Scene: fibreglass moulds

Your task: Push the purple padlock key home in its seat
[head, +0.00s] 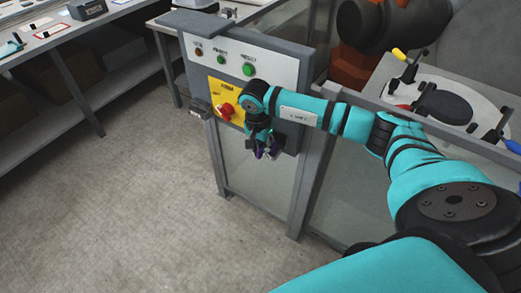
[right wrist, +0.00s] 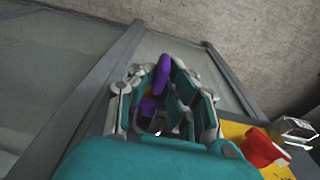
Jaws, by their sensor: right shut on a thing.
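My right gripper (head: 264,150) is at the lower front of the grey control box, below and right of the red rotary switch (head: 227,112). In the right wrist view the gripper (right wrist: 167,80) is shut on a purple piece (right wrist: 163,72), which I take to be the padlock key. Another purple part (right wrist: 148,106) shows further down between the finger links, with a yellowish bit between the two. The fingers and the arm hide the seat, so I cannot tell how deep the key sits. My left gripper is not in view.
The control box (head: 284,50) carries several round buttons above a yellow plate (head: 238,91). A clear padlock-like piece (right wrist: 299,130) is beside the red switch. A mould fixture (head: 443,104) stands behind the fence at right. The floor (head: 120,190) at left is clear.

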